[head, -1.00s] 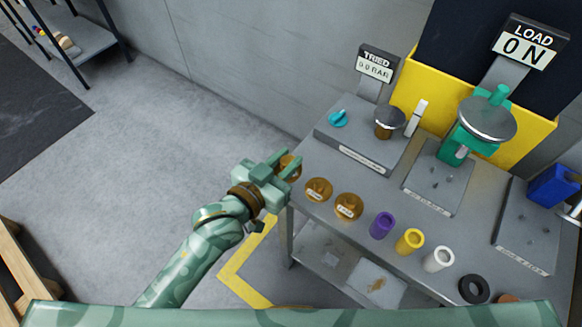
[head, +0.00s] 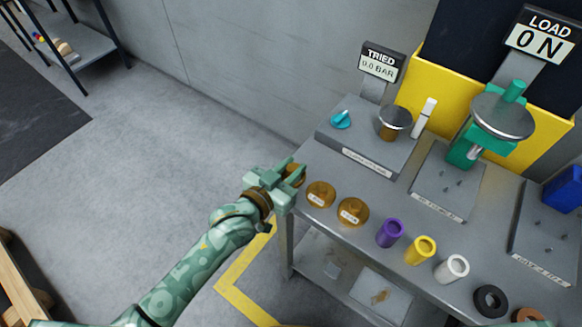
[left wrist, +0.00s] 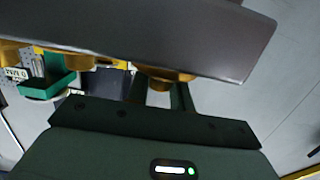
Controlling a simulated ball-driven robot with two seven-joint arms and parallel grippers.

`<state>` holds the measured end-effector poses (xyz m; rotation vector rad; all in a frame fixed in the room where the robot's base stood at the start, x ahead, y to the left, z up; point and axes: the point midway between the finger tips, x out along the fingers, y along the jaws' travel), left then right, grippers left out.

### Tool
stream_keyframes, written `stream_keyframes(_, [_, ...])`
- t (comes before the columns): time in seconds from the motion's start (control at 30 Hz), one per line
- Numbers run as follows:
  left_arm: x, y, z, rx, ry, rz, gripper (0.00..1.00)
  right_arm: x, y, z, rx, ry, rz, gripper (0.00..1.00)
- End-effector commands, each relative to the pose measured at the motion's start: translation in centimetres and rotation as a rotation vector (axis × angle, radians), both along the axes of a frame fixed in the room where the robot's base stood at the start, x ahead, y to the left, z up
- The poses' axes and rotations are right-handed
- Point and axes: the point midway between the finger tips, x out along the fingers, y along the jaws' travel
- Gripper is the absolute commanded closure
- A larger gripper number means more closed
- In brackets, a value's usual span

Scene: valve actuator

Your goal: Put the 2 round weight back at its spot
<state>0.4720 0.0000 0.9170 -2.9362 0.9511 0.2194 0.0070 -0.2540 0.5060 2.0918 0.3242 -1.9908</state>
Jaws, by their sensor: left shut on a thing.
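My left gripper (head: 294,176) is at the left end of the grey table (head: 330,224), shut on a brass round weight (head: 298,171). The fingers hide much of this weight; in the left wrist view it (left wrist: 163,75) shows between the fingers, close to the table edge. I cannot tell whether it touches the table top. Two more brass round weights stand to its right in the same row: a middle one (head: 320,193) and a right one (head: 352,211). Their labels are too small to read. My right gripper is not in view.
A plate with a turquoise knob (head: 341,119) and a metal-topped brass cylinder (head: 394,122) lies behind the weights. Purple (head: 390,232), yellow (head: 420,249) and white (head: 452,267) sleeves and a black ring (head: 491,300) continue the row. A green press (head: 486,130) stands farther back.

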Motion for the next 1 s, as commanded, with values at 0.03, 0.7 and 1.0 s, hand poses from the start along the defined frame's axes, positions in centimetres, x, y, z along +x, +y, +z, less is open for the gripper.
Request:
stream_keyframes(0.03, [0.0, 0.0, -0.2, -0.001, -0.001, 0.000, 1.00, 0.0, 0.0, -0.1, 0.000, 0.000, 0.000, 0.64])
stream_keyframes(0.7, [-3.9, 2.8, 1.0, 0.004, 0.002, 0.001, 0.56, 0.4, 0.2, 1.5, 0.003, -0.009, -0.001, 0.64])
stream_keyframes(1.0, [-8.7, 6.3, 1.8, 0.003, 0.001, 0.000, 0.56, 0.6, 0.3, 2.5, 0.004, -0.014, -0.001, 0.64])
